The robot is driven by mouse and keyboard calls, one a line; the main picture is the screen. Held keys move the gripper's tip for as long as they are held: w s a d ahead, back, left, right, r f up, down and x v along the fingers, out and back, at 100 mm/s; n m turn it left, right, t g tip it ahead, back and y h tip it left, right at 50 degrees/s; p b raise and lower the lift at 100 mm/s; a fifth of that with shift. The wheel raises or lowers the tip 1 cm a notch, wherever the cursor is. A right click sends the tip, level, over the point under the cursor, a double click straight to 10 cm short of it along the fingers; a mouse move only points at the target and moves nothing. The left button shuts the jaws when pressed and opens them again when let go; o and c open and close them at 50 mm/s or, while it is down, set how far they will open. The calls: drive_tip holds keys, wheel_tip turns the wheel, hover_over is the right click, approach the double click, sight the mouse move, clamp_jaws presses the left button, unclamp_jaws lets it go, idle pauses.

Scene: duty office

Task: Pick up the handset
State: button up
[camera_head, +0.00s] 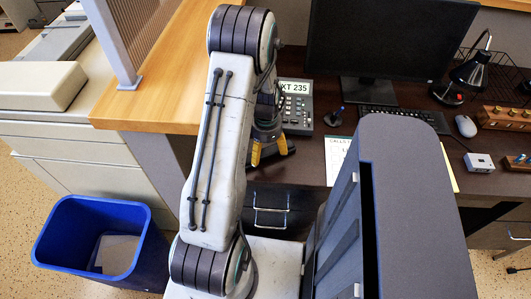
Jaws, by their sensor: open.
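A dark grey desk phone (303,117) with a lit display ending in "XT 235" and a keypad stands on the dark desk, just right of my arm. Its left part is hidden behind my arm. I cannot make out the handset, which may be behind my arm or gripper. My gripper (270,153), with yellow finger parts, points down at the near edge of the desk, in front of the phone in the picture. Its fingers are apart and nothing shows between them. I cannot tell its height above the desk.
A monitor (385,40), keyboard (405,117), pen stand (335,117), paper sheet (337,150), desk lamp (470,75) and mouse (466,126) occupy the desk (310,145). A wooden counter (165,95) with a partition is at left. A blue bin (75,235) stands on the floor.

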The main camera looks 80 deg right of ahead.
drive_tip(key=shift+f, duration=1.2)
drive_tip(key=c, duration=1.4)
drive_tip(key=shift+o, duration=0.2)
drive_tip(key=shift+r, duration=0.15)
